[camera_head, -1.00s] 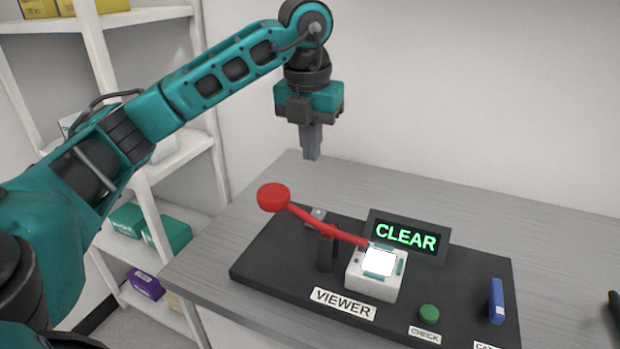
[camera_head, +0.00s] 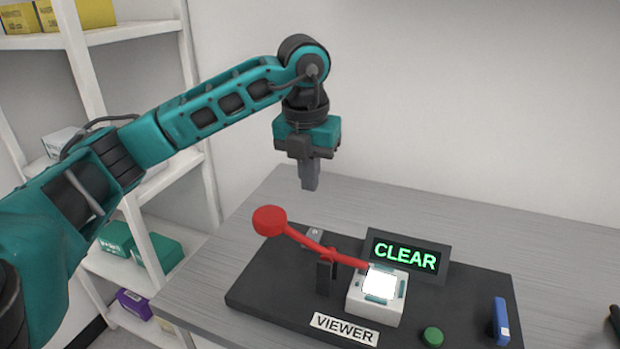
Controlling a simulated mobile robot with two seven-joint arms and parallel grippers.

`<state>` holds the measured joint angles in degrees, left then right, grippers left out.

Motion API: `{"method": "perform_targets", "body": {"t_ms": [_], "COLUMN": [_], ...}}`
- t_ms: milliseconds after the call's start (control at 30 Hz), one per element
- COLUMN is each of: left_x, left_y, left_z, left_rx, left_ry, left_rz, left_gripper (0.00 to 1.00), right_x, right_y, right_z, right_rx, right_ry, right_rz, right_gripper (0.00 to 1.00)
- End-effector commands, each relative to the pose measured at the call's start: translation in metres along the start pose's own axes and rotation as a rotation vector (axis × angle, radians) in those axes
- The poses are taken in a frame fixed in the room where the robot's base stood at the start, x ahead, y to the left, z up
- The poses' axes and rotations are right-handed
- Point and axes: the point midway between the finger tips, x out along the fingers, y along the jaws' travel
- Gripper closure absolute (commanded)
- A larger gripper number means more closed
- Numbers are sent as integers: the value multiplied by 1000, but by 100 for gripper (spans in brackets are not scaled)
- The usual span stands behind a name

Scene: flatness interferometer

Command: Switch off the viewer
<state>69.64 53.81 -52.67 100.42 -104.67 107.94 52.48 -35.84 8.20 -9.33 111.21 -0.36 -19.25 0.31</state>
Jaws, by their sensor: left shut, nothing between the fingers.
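The viewer is a device on a black base (camera_head: 265,298) on the grey table, with a "VIEWER" label (camera_head: 344,329) at its front. A red lever (camera_head: 312,243) with a round red knob (camera_head: 269,221) slants up to the left from a dark post (camera_head: 325,277). Its lower right end reaches a white block (camera_head: 376,306) with a brightly lit top. A display (camera_head: 406,256) behind reads "CLEAR" in green. My left gripper (camera_head: 310,186) is shut and empty, pointing down, above and behind the knob, apart from it. My right gripper is out of view.
A green button (camera_head: 433,337) and a blue upright piece (camera_head: 501,321) stand on the base's right side. A dark object (camera_head: 615,318) is at the right edge. White shelves (camera_head: 165,160) with boxes stand left. The table's back (camera_head: 440,212) is clear.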

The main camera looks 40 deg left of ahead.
Motion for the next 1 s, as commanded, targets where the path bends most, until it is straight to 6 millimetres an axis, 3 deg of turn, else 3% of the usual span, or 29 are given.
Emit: {"method": "perform_targets", "body": {"t_ms": [300,500,700,1000], "left_x": [70,99,111,112], "left_y": [0,0,0,0], "left_z": [-1,0,0,0], "left_rx": [-1,0,1,1], "left_ry": [4,2,2,1], "left_rz": [2,1,0,0], "left_gripper": [100,100,100,100], "right_x": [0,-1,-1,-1], "right_y": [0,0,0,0], "right_z": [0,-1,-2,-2], "right_rx": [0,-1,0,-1], "right_ry": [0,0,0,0], "right_rz": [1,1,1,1], "right_gripper": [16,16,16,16]}}
